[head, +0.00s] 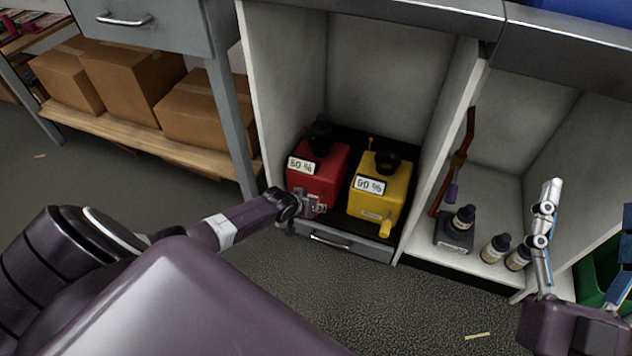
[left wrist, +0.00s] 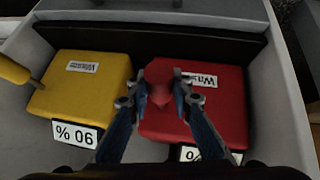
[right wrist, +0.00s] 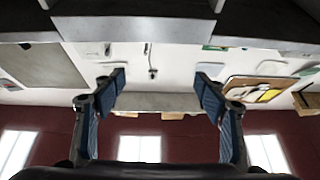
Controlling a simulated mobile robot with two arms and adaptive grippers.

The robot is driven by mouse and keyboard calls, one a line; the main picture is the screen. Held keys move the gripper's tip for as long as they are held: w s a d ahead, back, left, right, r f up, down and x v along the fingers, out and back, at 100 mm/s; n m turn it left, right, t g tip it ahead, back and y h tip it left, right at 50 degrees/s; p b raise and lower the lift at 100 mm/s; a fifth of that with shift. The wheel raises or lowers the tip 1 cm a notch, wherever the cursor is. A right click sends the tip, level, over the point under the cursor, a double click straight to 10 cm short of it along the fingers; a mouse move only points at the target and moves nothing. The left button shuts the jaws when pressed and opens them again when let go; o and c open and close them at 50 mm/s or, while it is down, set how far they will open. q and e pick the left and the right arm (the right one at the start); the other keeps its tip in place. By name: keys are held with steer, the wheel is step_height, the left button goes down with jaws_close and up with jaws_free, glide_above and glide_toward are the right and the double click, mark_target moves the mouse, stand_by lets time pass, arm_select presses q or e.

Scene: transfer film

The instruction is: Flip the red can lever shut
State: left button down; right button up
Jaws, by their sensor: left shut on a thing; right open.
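The red can (head: 322,172) stands on the black tray in the open cabinet, with a white percent label (head: 301,166) and a black cap. It also shows in the left wrist view (left wrist: 222,118). Its red lever (left wrist: 160,82) is between my left fingertips. My left gripper (head: 318,208) is at the can's front lower side; in the left wrist view its fingers (left wrist: 160,95) are shut on the lever. The rest of the lever is hidden by the fingers. My right gripper (head: 548,215) is raised at the right, open and empty; its fingers (right wrist: 160,85) are wide apart.
A yellow can (head: 385,195) with a yellow lever (head: 385,229) stands right of the red can. Cabinet walls close in on both sides. A drawer front (head: 340,242) lies below. Small dark bottles (head: 495,248) stand in the right compartment.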

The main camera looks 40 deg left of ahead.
arm_select(q)
steer(key=shift+a+r+g+p, duration=0.1)
steer(key=shift+r+g+p, duration=0.2)
steer(key=shift+g+p, duration=0.1)
arm_select(e)
steer(key=shift+w+f+g+h, duration=0.15)
steer(key=shift+w+f+g, duration=0.2)
steer(key=shift+f, duration=0.35)
steer(key=shift+w+f+g+h, duration=0.2)
steer(key=shift+f+g, duration=0.2)
steer(key=shift+f, duration=0.25)
steer(key=shift+w+f+g+h, duration=0.15)
steer(key=shift+w+f+g, duration=0.2)
steer(key=shift+f, duration=0.35)
arm_select(q)
steer(key=c, duration=1.7)
jaws_free()
steer(key=shift+v, duration=5.9)
